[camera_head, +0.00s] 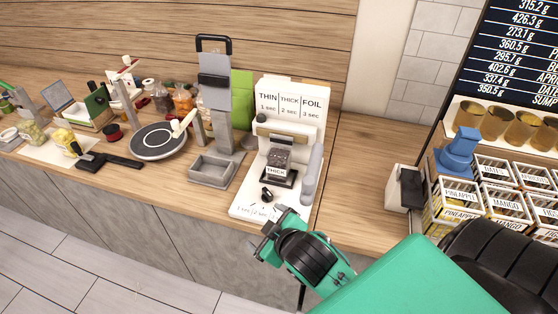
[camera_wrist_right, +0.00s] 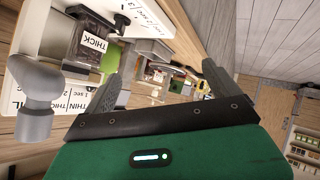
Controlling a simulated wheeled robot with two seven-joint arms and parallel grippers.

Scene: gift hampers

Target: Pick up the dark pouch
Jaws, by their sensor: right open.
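A dark pouch (camera_head: 279,153) stands upright on the white sealing station (camera_head: 245,200). A white label reading THICK (camera_head: 277,171) is at its lower front. In the right wrist view the dark pouch (camera_wrist_right: 90,30) is at the upper left with its label, to the left of the fingers. My right gripper (camera_head: 268,232) is open and empty near the front edge of the station, in front of the pouch and apart from it. Its two fingers also show spread in the wrist view (camera_wrist_right: 170,75). My left gripper is not in view.
Labelled crates (camera_head: 458,212) are at the right. The counter (camera_head: 360,170) right of the station is clear.

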